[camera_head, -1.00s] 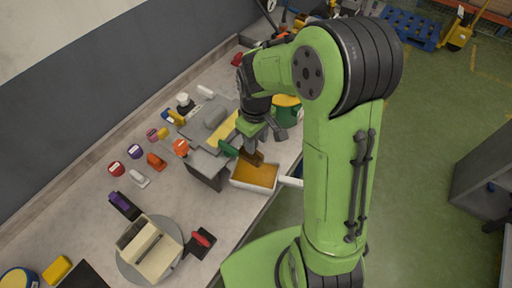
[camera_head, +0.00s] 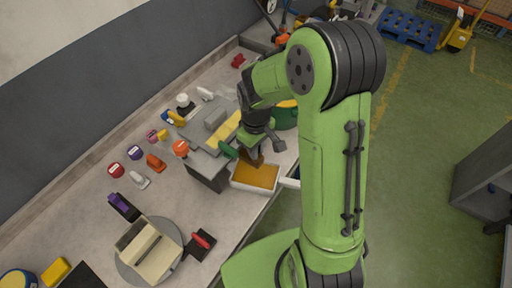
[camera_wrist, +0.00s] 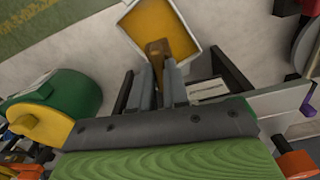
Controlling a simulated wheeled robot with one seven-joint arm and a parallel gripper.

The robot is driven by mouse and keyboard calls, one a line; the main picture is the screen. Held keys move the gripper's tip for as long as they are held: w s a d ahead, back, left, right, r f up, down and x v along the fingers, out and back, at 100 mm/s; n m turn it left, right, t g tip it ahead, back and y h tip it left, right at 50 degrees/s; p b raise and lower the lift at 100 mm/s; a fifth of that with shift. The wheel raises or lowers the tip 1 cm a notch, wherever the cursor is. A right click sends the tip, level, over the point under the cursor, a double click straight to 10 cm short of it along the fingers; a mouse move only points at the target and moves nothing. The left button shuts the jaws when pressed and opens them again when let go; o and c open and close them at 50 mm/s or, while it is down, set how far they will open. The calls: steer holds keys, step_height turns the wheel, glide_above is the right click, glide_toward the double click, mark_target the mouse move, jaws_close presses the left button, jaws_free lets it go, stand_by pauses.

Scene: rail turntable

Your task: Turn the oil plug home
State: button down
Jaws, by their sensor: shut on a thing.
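My gripper (camera_wrist: 160,80) is shut on a brown piece (camera_wrist: 157,54), which sticks out past the fingertips. In the head view the same brown piece shows below my gripper (camera_head: 255,150), over the back edge of a white tray of amber liquid (camera_head: 233,183). I cannot tell whether this piece is the oil plug. The plug's seat is not clearly visible. The tray also shows in the wrist view (camera_wrist: 198,42).
A green drum (camera_head: 286,116) stands close behind my gripper. A round turntable (camera_head: 176,268) with a cream box and a red-handled item (camera_head: 202,241) are at the front. Several small coloured parts lie along the wall side.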

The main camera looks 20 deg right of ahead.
steer(key=m+b, duration=0.1)
steer(key=m, duration=0.2)
steer(key=shift+m, duration=0.3)
steer(key=m+b, duration=0.1)
steer(key=m, duration=0.3)
steer(key=shift+m, duration=0.3)
steer(key=m+b, duration=0.1)
steer(key=m, duration=0.3)
steer(key=shift+m, duration=2.1)
steer(key=c, duration=1.1)
jaws_free()
